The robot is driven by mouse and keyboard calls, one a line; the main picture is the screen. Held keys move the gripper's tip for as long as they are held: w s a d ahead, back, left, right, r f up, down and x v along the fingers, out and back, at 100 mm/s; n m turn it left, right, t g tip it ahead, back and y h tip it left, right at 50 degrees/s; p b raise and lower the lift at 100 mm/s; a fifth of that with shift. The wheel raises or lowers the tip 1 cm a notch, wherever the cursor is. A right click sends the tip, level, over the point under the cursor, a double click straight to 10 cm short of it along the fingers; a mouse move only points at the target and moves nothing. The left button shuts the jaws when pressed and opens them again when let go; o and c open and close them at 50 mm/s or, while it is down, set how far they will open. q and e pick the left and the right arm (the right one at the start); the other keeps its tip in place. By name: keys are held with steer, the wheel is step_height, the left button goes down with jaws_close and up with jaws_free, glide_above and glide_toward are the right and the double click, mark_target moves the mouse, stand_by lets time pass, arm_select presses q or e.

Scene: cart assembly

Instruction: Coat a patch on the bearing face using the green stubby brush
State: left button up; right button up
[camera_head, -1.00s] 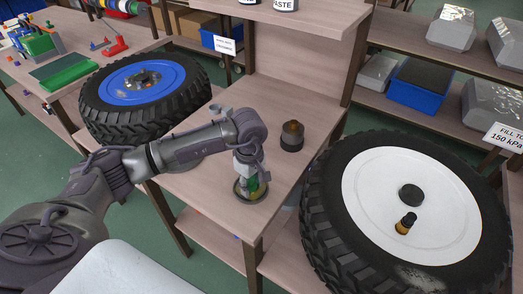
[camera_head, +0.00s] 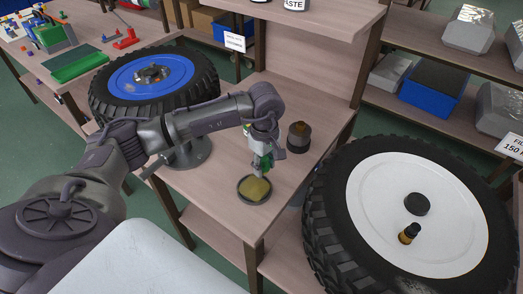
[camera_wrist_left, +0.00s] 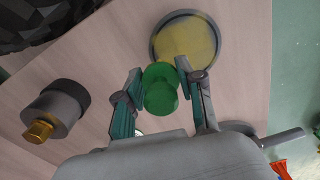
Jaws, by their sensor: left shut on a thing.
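My left gripper (camera_head: 264,160) is shut on the green stubby brush (camera_wrist_left: 160,88), which sits between its two fingers in the left wrist view. In the head view the brush is mostly hidden by the fingers. It is close above the far side of a round dark-rimmed dish (camera_head: 241,191) of yellow paste (camera_head: 256,189); the dish also shows in the wrist view (camera_wrist_left: 154,50). I cannot tell whether the bristles touch the paste. I cannot tell for sure which surface is the bearing face. My right gripper is not in view.
A dark cylinder with a brassy top (camera_head: 299,137) stands right of the gripper on the wooden bench (camera_head: 215,195). A blue-rimmed wheel (camera_head: 120,80) is at the left, a large white-rimmed wheel (camera_head: 375,205) at the right. A shelf (camera_head: 320,15) overhangs the bench's back.

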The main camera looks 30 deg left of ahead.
arm_select(q)
steer(key=shift+w+r+p, duration=0.2)
steer(key=shift+r+p, duration=0.2)
steer(key=shift+r, duration=0.5)
steer(key=shift+s+r+p, duration=0.1)
steer(key=shift+r+p, duration=0.25)
steer(key=shift+r, duration=0.4)
